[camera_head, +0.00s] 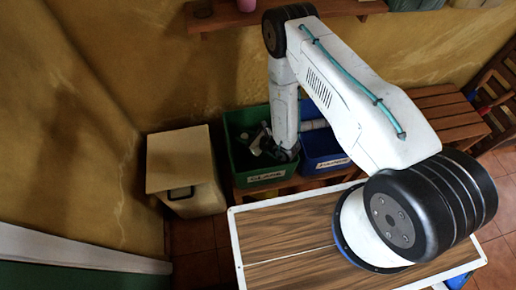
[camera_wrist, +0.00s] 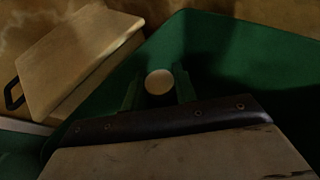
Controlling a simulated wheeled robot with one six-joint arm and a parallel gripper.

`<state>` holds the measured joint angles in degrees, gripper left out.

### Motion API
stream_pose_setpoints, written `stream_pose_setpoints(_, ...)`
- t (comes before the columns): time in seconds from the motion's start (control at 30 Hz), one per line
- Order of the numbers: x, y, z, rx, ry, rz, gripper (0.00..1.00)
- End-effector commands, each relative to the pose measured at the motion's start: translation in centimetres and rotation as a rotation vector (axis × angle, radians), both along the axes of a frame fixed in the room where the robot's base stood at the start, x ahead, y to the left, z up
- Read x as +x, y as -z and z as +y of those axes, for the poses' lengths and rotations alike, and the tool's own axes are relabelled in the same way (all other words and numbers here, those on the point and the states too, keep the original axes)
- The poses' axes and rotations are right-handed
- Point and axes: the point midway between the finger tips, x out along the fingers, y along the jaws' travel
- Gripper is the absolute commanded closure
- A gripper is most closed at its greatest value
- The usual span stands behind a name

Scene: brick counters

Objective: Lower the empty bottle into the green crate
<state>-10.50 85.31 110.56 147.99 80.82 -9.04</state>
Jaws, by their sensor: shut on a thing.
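The green crate (camera_head: 226,140) stands against the wall, left of centre in the head view, with a white label on its front. Its green walls fill much of the wrist view (camera_wrist: 235,50). My gripper (camera_head: 262,140) is down inside the crate's opening, small and partly hidden by shadow and my arm. In the wrist view my gripper (camera_wrist: 157,88) is shut on the bottle (camera_wrist: 159,82), which shows only as a pale round end between the two fingers. The rest of the bottle is hidden. I cannot tell whether it touches the crate floor.
A blue crate (camera_head: 325,162) stands just right of the green one, partly behind my arm. A cream lidded bin (camera_head: 180,160) stands to the left and also shows in the wrist view (camera_wrist: 80,55). A wooden table (camera_head: 290,225) is in front. A shelf (camera_head: 230,17) hangs above.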

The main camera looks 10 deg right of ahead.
Motion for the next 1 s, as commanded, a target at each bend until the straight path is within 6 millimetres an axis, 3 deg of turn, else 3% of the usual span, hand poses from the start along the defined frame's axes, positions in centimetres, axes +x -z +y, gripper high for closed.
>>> stream_pose_setpoints(0.37,0.0,0.3,0.0,0.001,0.0,-0.001,1.0)
stream_pose_setpoints(0.4,0.0,0.3,0.0,0.0,0.0,0.0,0.69)
stream_pose_setpoints(0.5,0.0,0.3,0.0,0.0,0.0,0.0,0.46)
stream_pose_setpoints(0.8,-0.2,0.2,-0.2,0.0,0.0,0.001,0.46)
stream_pose_setpoints(1.0,-1.9,-0.8,-2.0,0.0,0.003,0.003,0.46)
